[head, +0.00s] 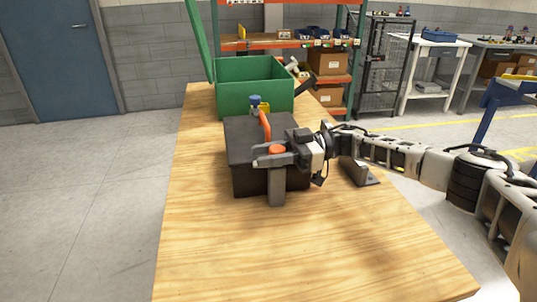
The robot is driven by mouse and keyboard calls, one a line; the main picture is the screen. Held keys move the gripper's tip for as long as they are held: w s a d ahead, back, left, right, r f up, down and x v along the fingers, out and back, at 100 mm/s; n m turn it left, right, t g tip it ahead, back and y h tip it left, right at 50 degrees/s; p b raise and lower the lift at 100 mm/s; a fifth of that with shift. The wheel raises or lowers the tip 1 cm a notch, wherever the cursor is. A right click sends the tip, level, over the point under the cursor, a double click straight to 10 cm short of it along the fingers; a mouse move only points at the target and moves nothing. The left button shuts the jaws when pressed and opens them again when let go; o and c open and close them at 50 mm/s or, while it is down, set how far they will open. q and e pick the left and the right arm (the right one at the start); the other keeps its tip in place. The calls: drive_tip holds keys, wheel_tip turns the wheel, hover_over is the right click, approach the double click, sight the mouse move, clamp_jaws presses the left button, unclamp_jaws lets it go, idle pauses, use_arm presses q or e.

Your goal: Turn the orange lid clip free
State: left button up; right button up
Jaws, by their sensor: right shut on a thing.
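A dark box (245,150) sits on the wooden table. A rounded orange part (277,149), which looks like the lid clip, shows between the fingers of my right gripper (268,156). The right gripper reaches in from the right over the front of the box and is shut on this orange part. A second orange piece (265,125), curved and upright, stands on the lid behind the gripper. A grey upright piece (277,188) shows below the fingers at the box's front. The gripper hides part of the box's front and lid. My left gripper is not in view.
A green open bin (253,100) stands behind the box, with a small blue-topped item (256,101) before it. A grey bracket (361,174) lies right of the box, under my right arm. The table's (290,260) front is clear.

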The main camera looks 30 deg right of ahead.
drive_tip(key=o, duration=1)
drive_tip(key=shift+a+r, duration=0.15)
drive_tip(key=shift+d, duration=0.2)
drive_tip(key=shift+s+d+b, duration=0.2)
drive_tip(key=shift+d+b, duration=0.15)
drive_tip(key=shift+d, duration=0.85)
drive_tip(key=shift+s+d+b, duration=0.2)
drive_tip(key=shift+d+b, duration=0.2)
drive_tip(key=shift+d, duration=0.75)
drive_tip(key=shift+s+d+b, duration=0.2)
drive_tip(key=shift+d+b, duration=0.15)
drive_tip(key=shift+d, duration=0.85)
drive_tip(key=shift+s, duration=0.1)
